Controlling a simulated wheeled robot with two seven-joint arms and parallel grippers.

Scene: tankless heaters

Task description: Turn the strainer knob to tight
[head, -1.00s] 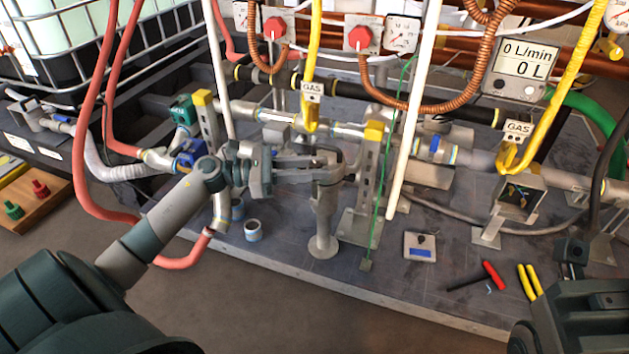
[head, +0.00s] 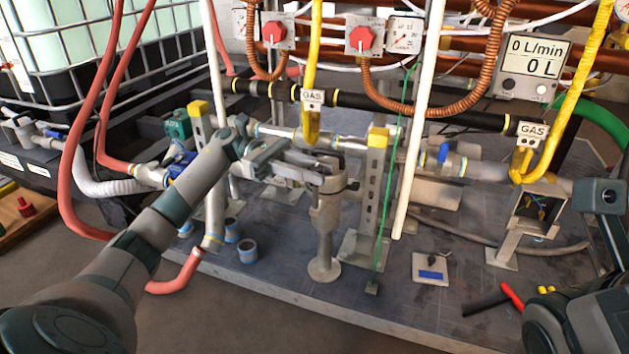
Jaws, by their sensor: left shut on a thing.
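The grey strainer (head: 325,214) stands upright on the platform, right of my left gripper's body. My left gripper (head: 322,168) reaches in from the left at the strainer's top. Its fingers are shut on the strainer knob, which they mostly hide. I cannot read any tight mark on the knob. My right arm shows at the lower right, apart from the strainer, but its fingers cannot be made out.
A white upright pipe (head: 416,130) and a thin green line (head: 387,205) stand right of the strainer. A yellow gas hose (head: 314,60) hangs behind it. A small meter plate (head: 432,280) and a red-handled tool (head: 512,296) lie on the platform.

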